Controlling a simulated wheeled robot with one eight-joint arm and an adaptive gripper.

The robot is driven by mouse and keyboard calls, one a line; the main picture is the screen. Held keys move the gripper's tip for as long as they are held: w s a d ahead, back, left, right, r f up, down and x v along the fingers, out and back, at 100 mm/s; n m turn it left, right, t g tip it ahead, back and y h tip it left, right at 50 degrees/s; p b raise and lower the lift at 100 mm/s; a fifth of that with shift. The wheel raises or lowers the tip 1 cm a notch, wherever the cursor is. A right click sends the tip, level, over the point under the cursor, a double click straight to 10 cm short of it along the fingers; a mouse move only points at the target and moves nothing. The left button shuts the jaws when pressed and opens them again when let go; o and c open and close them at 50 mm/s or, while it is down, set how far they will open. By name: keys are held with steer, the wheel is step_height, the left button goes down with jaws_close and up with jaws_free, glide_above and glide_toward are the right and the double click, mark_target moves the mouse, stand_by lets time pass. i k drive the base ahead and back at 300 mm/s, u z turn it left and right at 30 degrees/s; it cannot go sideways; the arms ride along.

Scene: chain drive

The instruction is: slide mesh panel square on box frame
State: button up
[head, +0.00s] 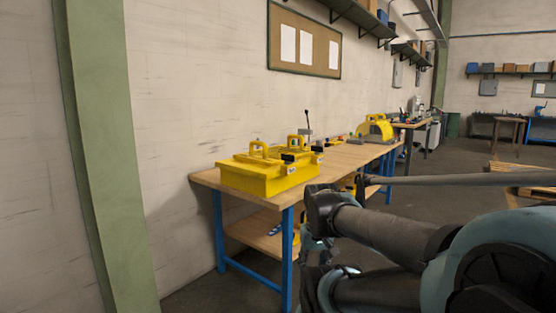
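A yellow box frame (262,181) stands on the near end of a wooden workbench. A yellow top piece with raised handles (258,151) lies on or over it. I cannot make out mesh in it, or tell whether it sits square on the frame. Small black parts with white labels show at the box's right side. My arm comes in from the lower right and ends in front of the bench's near right corner. No gripper fingers can be made out.
The wooden workbench (210,179) has blue legs and a lower shelf. A yellow arched guard (376,128) and small tools stand farther along it. A green column (100,170) rises at the left. A wooden table (508,121) stands far right.

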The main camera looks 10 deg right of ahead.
mark_target(270, 156)
steer(key=u, duration=0.1)
steer(key=i, duration=0.65)
steer(key=u, duration=0.5)
steer(key=i, duration=0.75)
steer(key=u, duration=0.15)
